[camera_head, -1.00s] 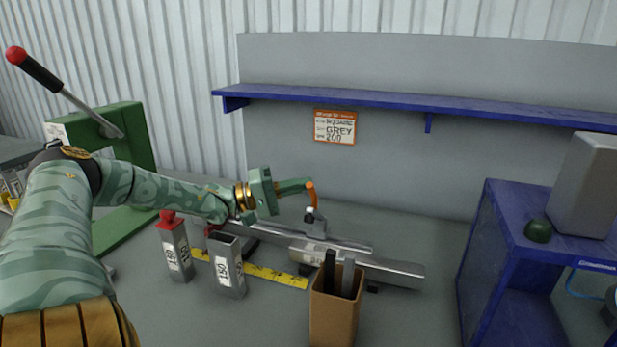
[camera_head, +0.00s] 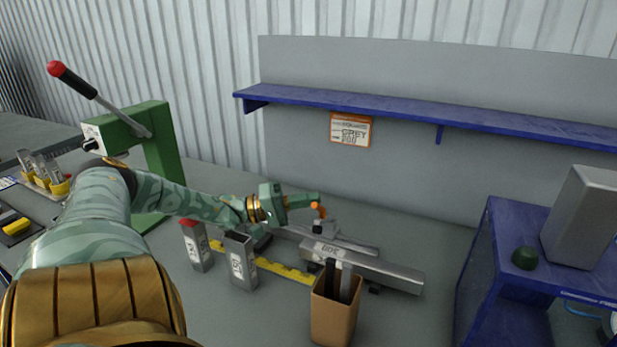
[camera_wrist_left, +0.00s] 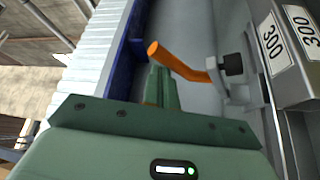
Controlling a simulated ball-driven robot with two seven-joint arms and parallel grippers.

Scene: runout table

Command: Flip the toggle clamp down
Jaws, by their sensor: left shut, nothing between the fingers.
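The toggle clamp has an orange handle (camera_wrist_left: 178,62) and a grey metal body (camera_wrist_left: 236,78). In the head view its orange handle (camera_head: 319,209) shows small, just past my left gripper's fingertips, above the metal rails. My left gripper (camera_head: 312,201) is shut and empty. In the left wrist view its green fingers (camera_wrist_left: 160,85) are right beside the orange handle, which slants across their tips. I cannot tell whether they touch it. The handle still points up and away from the clamp body. My right gripper is not in view.
Metal bars (camera_head: 370,268) marked 300 lie by the clamp. Two upright square tubes (camera_head: 240,262) and a brown holder (camera_head: 335,318) stand in front. A green press (camera_head: 160,150) stands left, a blue stand (camera_head: 480,260) right. A blue shelf (camera_head: 420,112) runs along the back.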

